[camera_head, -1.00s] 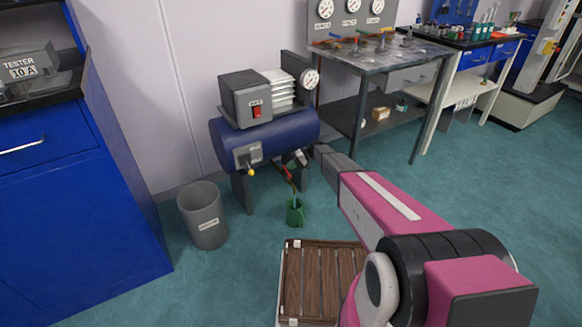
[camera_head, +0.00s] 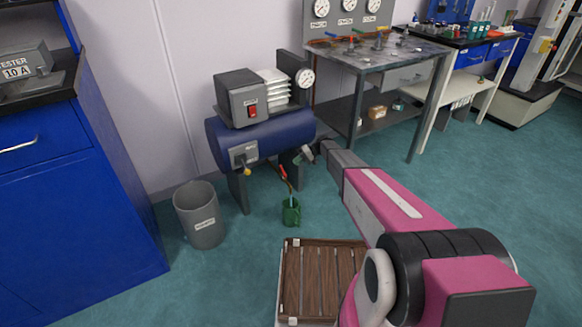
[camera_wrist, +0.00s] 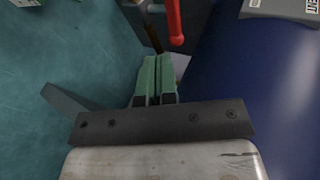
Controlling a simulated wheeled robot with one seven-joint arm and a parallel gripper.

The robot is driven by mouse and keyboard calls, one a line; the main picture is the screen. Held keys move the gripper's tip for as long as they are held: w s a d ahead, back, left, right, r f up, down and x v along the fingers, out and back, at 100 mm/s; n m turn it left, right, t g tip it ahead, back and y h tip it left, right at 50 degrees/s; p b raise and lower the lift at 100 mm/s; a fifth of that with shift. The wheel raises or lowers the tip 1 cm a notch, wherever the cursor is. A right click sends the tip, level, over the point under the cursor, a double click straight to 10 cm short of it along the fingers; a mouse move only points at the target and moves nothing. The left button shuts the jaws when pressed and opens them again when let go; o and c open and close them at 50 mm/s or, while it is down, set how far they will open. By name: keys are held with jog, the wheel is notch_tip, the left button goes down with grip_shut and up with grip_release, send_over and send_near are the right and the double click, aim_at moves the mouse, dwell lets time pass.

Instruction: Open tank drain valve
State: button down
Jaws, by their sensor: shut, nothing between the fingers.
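The blue tank (camera_head: 272,136) stands left of centre in the head view, and its blue side fills the right of the wrist view (camera_wrist: 262,85). The red drain valve handle (camera_head: 284,172) sits low under the tank's right part; it also shows at the top of the wrist view (camera_wrist: 174,22). My gripper (camera_wrist: 157,62) has its green fingers shut and empty, with the tips just short of the red handle and a little left of it in the wrist view. In the head view my gripper is right of the tank, its fingertips hard to make out.
A green cup (camera_head: 291,212) stands on the floor below the valve. A grey bin (camera_head: 199,218) is left of the tank. A wooden slatted pallet (camera_head: 310,275) lies in front. A metal workbench (camera_head: 385,55) stands to the right, and a blue cabinet (camera_head: 75,200) at left.

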jog(key=v, duration=0.7)
jog(key=shift+w+d, duration=0.15)
jog(key=shift+w, duration=0.25)
jog(key=shift+r, duration=0.15)
